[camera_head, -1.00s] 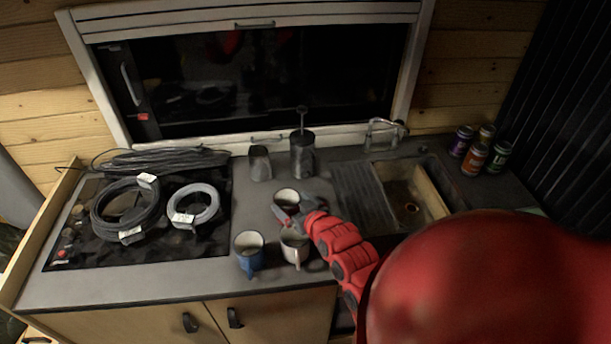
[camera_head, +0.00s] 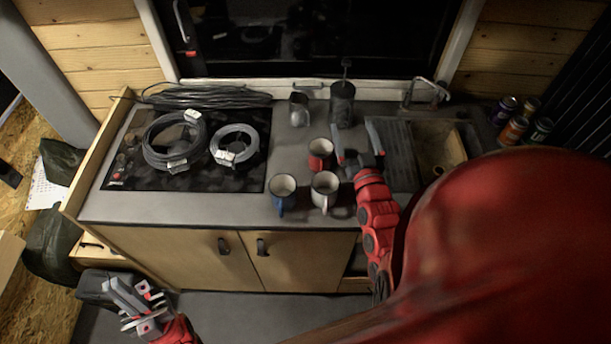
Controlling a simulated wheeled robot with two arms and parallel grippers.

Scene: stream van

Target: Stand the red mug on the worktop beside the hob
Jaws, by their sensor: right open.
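The red mug (camera_head: 319,158) stands upright on the grey worktop (camera_head: 237,208), right of the black hob (camera_head: 203,179) and behind two other mugs. Its rim faces up, and its inside looks pale. My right gripper (camera_head: 359,145) is open and empty, just right of the red mug. Its left finger is close to the mug's side; I cannot tell if they touch. My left gripper (camera_head: 140,303) is low at the left, in front of the cabinet and away from the worktop. I cannot make out whether its jaws are apart.
A blue mug (camera_head: 281,197) and a white mug (camera_head: 324,192) stand in front of the red one. Cable coils (camera_head: 172,140) lie on the hob. A metal cup (camera_head: 299,110) and a French press (camera_head: 342,105) stand behind. The sink (camera_head: 437,150) and several cans (camera_head: 516,130) are at right.

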